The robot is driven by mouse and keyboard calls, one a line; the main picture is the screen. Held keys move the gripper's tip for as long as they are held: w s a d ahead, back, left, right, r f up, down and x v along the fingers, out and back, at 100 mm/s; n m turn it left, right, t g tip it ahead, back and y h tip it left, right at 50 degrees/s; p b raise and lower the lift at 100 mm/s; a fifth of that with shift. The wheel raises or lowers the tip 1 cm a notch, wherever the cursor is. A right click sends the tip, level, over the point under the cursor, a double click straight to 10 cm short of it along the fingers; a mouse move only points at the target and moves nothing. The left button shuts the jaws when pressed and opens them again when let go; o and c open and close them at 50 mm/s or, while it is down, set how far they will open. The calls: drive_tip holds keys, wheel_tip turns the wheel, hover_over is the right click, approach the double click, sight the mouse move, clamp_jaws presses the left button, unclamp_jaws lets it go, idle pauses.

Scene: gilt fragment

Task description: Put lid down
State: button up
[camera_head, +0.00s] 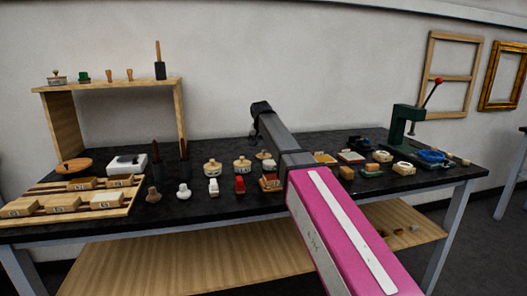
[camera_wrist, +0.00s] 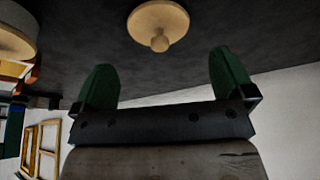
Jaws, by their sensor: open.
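A round pale wooden lid (camera_wrist: 158,24) with a knob shows at the top of the wrist view, over the dark tabletop. It is beyond my fingertips, not between them. My gripper (camera_wrist: 162,62) is open and empty, its two green fingers wide apart. In the head view the dark end of my arm is above the table's middle, and its fingers cannot be made out. Lidded jars stand near it, one at the left (camera_head: 212,168) and one in the middle (camera_head: 242,164). A similar pale top (camera_head: 265,155) shows beside my arm. I cannot tell which matches the wrist view.
The black table (camera_head: 110,221) carries many small items. A wooden rack (camera_head: 65,205) lies at left, below a wooden shelf (camera_head: 110,84). A green press (camera_head: 404,125) with a red knob stands at right. A pale round body (camera_wrist: 15,32) is at the wrist view's upper left.

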drive_tip(key=v, duration=0.7)
drive_tip(key=shift+s+r, duration=0.2)
drive_tip(key=shift+r, duration=0.1)
